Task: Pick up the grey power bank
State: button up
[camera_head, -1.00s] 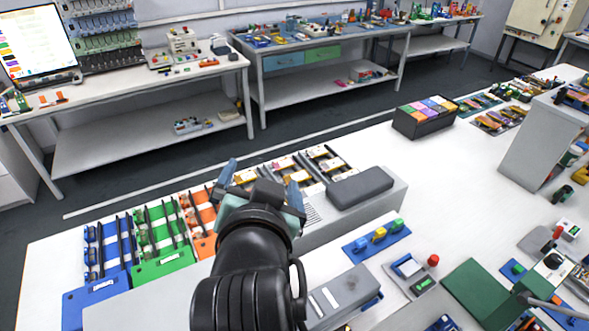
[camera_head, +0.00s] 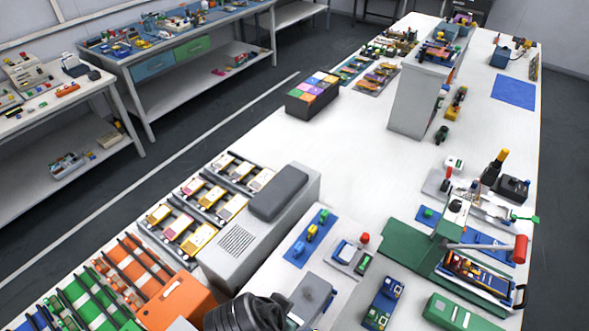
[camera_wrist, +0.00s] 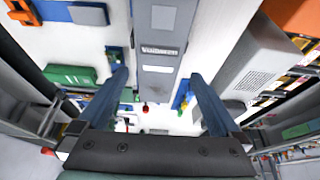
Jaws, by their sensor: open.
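A dark grey rounded slab (camera_head: 278,193), which looks like the power bank, lies flat on a light grey box (camera_head: 240,243) in the head view. I cannot clearly make it out in the wrist view. In the head view my black arm shows only at the bottom edge, left of and below the slab, and the fingers are out of sight.
Beside the box are racks of pouch cells (camera_head: 205,210) and orange and green trays. A small blue board (camera_head: 311,237) and a red-knobbed device (camera_head: 352,254) lie to its right. A dark case of coloured blocks (camera_head: 313,95) stands farther back. White table is clear between.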

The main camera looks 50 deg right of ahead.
aim_at(294, 317)
jog(key=shift+p+x, duration=0.9)
jog(key=shift+x, duration=1.8)
jog(key=shift+s+d+r, duration=0.1)
jog(key=shift+d, duration=0.15)
grip_shut()
